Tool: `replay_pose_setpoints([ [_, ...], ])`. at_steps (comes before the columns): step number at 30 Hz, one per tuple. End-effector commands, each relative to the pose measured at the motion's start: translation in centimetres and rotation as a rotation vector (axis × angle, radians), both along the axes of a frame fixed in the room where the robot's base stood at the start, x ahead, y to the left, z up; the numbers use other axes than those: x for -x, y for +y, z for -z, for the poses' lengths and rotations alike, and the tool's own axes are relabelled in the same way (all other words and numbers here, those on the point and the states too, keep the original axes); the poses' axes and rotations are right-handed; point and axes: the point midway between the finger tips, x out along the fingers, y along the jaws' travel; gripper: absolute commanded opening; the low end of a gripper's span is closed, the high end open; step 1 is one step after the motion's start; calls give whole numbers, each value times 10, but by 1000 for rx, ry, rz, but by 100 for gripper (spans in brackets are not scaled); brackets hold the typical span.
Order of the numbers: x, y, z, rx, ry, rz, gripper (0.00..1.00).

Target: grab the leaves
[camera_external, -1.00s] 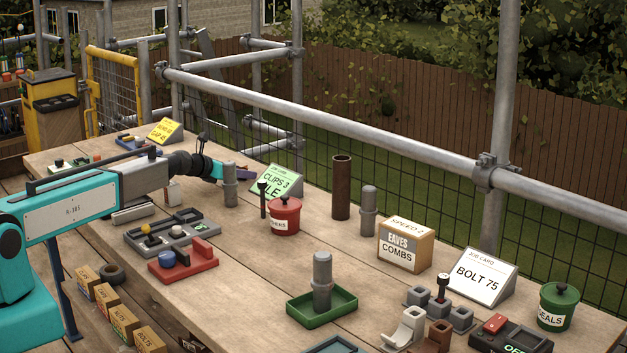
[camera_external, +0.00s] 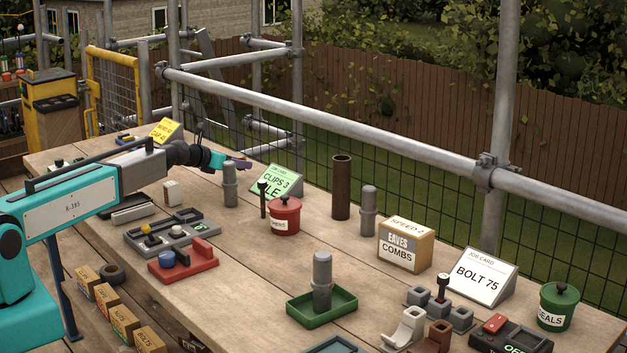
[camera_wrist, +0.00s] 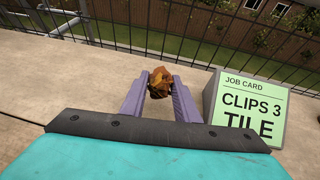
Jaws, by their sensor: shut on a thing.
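In the wrist view, a clump of brown-orange leaves (camera_wrist: 161,82) sits between the tips of my purple gripper fingers (camera_wrist: 160,88), which are shut on it. In the external view, my gripper (camera_external: 241,164) is at the far side of the bench, a little above the bench top, beside the green job card. The leaves are too small or hidden to make out clearly in the external view.
A green-faced "CLIPS 3 TILE" card (camera_wrist: 250,112) stands just right of my gripper. A grey post (camera_external: 230,186) and a red lidded pot (camera_external: 285,216) stand nearby. Wire mesh and a scaffold rail (camera_external: 340,120) run along the bench's far edge.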

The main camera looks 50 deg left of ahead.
Motion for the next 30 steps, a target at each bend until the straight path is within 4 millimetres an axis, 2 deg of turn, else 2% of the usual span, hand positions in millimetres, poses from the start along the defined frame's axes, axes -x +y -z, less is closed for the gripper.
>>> replay_pose_setpoints([
  [8, 0, 0, -41, -1, -2, 0, 7],
  [30, 101, -1, -39, 1, 0, 0, 7],
])
